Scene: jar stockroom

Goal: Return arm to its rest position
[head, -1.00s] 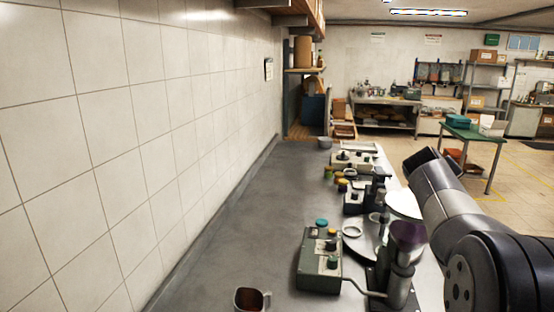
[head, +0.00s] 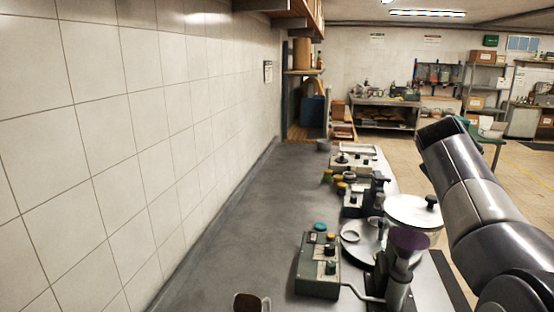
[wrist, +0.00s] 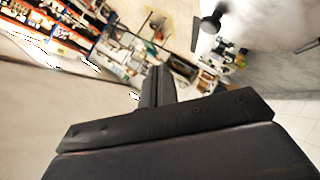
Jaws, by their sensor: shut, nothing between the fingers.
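My arm shows at the right of the head view, raised and bent over the bench's right side. My gripper is not clearly seen there. In the wrist view my gripper (wrist: 158,76) is in the middle, its two dark fingers together with nothing between them. It is clear of any object, with the room far behind it.
The grey bench (head: 225,235) runs along the tiled wall. A pot with a pale lid (head: 412,210) and black knob stands beside my arm, near a purple-topped device (head: 408,241) and a green control box (head: 318,270). A brown cup (head: 247,303) is at the front.

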